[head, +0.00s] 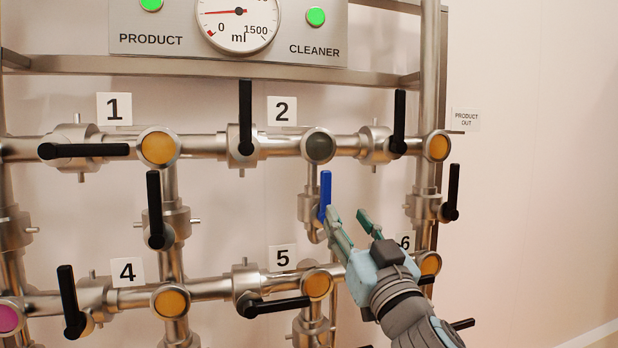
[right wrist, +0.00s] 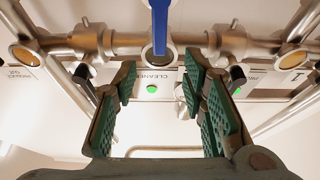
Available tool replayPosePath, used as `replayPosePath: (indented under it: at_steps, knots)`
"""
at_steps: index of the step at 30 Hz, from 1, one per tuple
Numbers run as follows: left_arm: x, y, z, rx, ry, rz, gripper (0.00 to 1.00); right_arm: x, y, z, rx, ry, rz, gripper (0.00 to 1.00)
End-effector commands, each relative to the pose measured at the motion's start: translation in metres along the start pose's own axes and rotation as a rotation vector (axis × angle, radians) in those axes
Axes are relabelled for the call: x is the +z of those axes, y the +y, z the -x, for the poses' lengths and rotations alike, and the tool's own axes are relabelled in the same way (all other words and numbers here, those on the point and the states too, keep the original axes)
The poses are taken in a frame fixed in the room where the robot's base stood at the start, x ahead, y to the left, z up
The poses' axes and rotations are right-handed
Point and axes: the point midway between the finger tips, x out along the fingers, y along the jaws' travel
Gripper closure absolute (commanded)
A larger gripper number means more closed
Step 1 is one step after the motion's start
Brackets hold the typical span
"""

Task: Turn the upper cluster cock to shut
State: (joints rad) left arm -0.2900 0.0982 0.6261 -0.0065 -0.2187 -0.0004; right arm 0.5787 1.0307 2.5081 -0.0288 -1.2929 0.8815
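A cock with a blue handle (head: 325,196) sits on a short vertical pipe below sight glass 2, its handle upright. The blue handle also shows at the top of the right wrist view (right wrist: 160,22), beyond the fingertips and roughly centred between them. My right gripper (head: 348,213) is open, with its green-padded fingers just right of and below the blue handle in the head view. One fingertip overlaps the handle's lower end there; I cannot tell whether they touch. The fingers (right wrist: 160,85) hold nothing. My left gripper is not in view.
Black-handled cocks surround it: upright ones at the upper middle (head: 246,115), upper right (head: 399,120) and far right (head: 453,190), and level ones by label 1 (head: 90,151) and label 5 (head: 278,306). The gauge panel (head: 240,30) is above.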

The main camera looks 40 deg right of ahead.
Motion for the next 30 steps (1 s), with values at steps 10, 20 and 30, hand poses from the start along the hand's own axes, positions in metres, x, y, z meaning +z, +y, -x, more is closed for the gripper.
replayPosePath:
  at_steps: [10,20,30]
  knots:
    - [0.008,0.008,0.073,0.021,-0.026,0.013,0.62,-0.006,-0.007,-0.052,-0.007,-0.002,-0.013,0.62]
    - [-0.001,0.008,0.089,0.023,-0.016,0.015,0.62,-0.002,-0.006,-0.131,-0.008,0.0,-0.007,0.62]
    - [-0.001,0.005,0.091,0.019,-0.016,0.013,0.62,0.0,-0.006,-0.144,-0.009,0.0,-0.002,0.62]
